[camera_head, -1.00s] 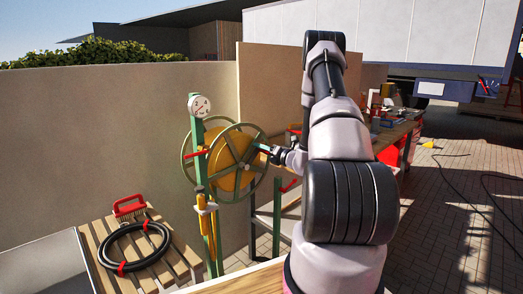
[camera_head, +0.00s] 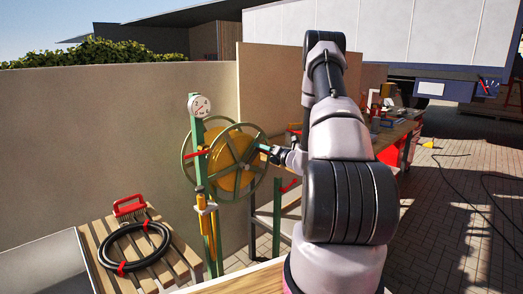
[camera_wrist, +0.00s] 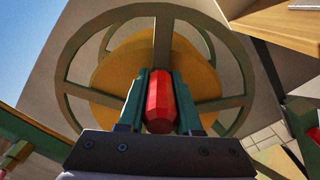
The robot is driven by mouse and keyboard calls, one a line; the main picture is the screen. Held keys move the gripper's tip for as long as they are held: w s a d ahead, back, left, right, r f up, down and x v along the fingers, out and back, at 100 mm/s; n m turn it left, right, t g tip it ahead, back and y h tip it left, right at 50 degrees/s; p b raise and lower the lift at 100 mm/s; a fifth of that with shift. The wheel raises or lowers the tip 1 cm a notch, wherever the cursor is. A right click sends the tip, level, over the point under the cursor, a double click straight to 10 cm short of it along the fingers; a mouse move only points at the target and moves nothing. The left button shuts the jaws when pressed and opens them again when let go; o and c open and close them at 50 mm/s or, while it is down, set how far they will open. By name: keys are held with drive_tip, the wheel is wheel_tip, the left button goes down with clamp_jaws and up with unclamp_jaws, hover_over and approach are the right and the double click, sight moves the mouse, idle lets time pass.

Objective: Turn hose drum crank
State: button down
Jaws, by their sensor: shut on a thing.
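The hose drum (camera_head: 228,172) is yellow, set between green spoked rims on a green post, and stands left of my arm. It also fills the middle of the wrist view (camera_wrist: 112,72). The red crank handle (camera_wrist: 160,100) lies between the two fingers of my gripper (camera_wrist: 161,84), which is shut on it. In the head view my gripper (camera_head: 270,152) is at the right side of the drum's rim, and the handle is mostly hidden there by the fingers.
A pressure gauge (camera_head: 199,106) tops the green post (camera_head: 197,135). A slatted table (camera_head: 180,250) at lower left bears a coiled black hose (camera_head: 112,263) and a red brush (camera_head: 129,208). A wall (camera_head: 90,140) stands behind the drum. A cluttered workbench (camera_head: 398,134) is behind my arm.

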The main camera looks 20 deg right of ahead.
sight(258, 159)
drive_tip(key=shift+d+f, duration=0.1)
drive_tip(key=f+m, duration=0.2)
drive_tip(key=d+f+m, duration=0.1)
drive_tip(key=m, duration=0.1)
drive_tip(key=d+f+m, duration=0.1)
drive_tip(key=f+m, duration=0.1)
drive_tip(key=m, duration=0.1)
drive_tip(key=shift+w+d+f, duration=0.15)
drive_tip(key=shift+w+f, duration=0.15)
drive_tip(key=shift+w, duration=0.05)
drive_tip(key=shift+f, duration=0.45)
drive_tip(key=c, duration=0.6)
unclamp_jaws()
